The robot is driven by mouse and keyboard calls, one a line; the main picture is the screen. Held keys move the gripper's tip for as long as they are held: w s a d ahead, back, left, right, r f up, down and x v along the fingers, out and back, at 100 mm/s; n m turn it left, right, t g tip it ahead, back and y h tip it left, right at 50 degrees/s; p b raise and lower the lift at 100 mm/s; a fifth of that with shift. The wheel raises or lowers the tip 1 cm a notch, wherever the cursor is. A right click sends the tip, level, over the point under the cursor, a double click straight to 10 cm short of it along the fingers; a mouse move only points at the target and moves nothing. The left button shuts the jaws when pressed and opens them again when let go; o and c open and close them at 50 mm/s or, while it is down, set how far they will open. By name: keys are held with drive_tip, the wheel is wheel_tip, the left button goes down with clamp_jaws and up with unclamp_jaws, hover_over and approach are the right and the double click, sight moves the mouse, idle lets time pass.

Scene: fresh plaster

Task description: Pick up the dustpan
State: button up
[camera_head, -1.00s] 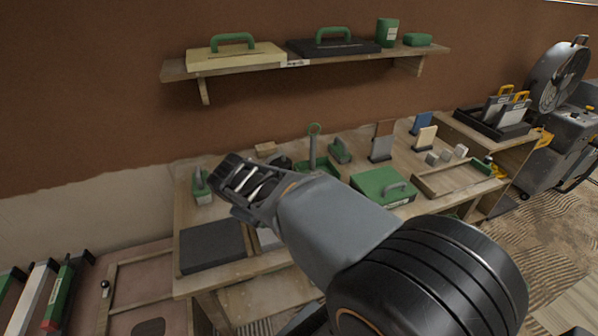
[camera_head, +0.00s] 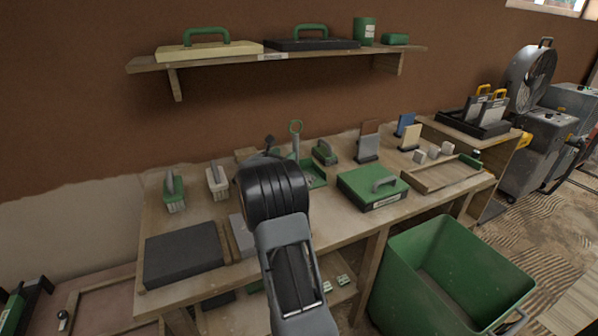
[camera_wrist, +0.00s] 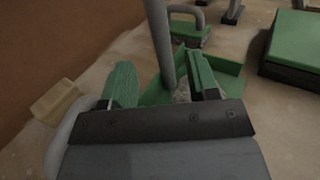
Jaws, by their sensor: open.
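The dustpan has a green pan (camera_head: 318,178) on the workbench and an upright grey-green handle (camera_head: 296,140) with a ring at its top. In the wrist view its grey handle (camera_wrist: 158,40) rises in front of me, with part of the green pan (camera_wrist: 228,66) behind. My gripper (camera_wrist: 163,80) is open, and the handle shows between its two fingers in the picture. I cannot tell whether either finger touches it. In the head view my wrist hides most of the gripper and part of the dustpan.
Two brushes (camera_head: 174,192) (camera_head: 217,182) stand left, and a wooden block (camera_wrist: 55,98) lies nearby. A shelf (camera_head: 290,56) hangs above. A green bin (camera_head: 440,270) stands in front.

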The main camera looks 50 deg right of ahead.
drive_tip(key=x, duration=1)
drive_tip(key=shift+s, duration=0.1)
clamp_jaws()
idle(0.4)
